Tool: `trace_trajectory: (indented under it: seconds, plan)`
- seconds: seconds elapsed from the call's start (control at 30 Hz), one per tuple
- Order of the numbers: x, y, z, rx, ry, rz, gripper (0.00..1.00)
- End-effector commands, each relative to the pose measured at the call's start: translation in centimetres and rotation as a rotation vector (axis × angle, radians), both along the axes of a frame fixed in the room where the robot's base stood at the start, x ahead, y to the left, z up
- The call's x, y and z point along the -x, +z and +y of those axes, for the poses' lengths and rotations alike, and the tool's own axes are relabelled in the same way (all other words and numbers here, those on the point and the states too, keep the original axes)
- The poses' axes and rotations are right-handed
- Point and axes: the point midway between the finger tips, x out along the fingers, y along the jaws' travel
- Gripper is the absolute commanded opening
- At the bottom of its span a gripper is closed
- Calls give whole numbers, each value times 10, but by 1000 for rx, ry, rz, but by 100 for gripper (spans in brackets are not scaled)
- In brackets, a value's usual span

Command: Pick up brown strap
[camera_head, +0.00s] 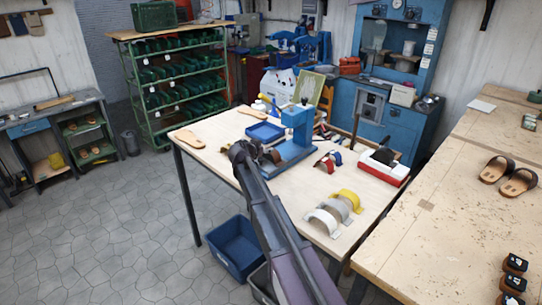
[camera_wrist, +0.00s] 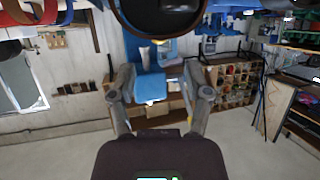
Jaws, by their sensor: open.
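My gripper (camera_head: 243,152) is over the worktable, beside the blue press (camera_head: 298,125). In the wrist view its two fingers (camera_wrist: 160,72) stand wide apart with nothing between them. A small brown curved piece (camera_head: 273,156), which looks like the brown strap, sits close to the right of the gripper by the press base, partly hidden by my arm. In the wrist view a dark brown arched piece (camera_wrist: 160,14) is close ahead at the top edge, cut off by the frame; it may be the same strap. I cannot tell whether the fingers touch it.
White, grey-brown and yellow (camera_head: 347,199) arched straps lie on the table's right side. Red and blue straps (camera_head: 327,162) sit near the middle. A blue tray (camera_head: 265,132) is behind my gripper. A red-and-white box (camera_head: 382,168) stands at right. A blue bin (camera_head: 235,246) is on the floor.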

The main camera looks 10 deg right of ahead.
Motion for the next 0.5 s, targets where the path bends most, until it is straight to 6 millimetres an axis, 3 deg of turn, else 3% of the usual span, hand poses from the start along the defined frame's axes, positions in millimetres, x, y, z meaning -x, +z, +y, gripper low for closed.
trace_trajectory:
  seconds: [0.3, 0.5]
  plan:
    - [-28, -13, -21, -1, 0, -1, 63]
    - [-33, -16, -26, -2, 1, 0, 63]
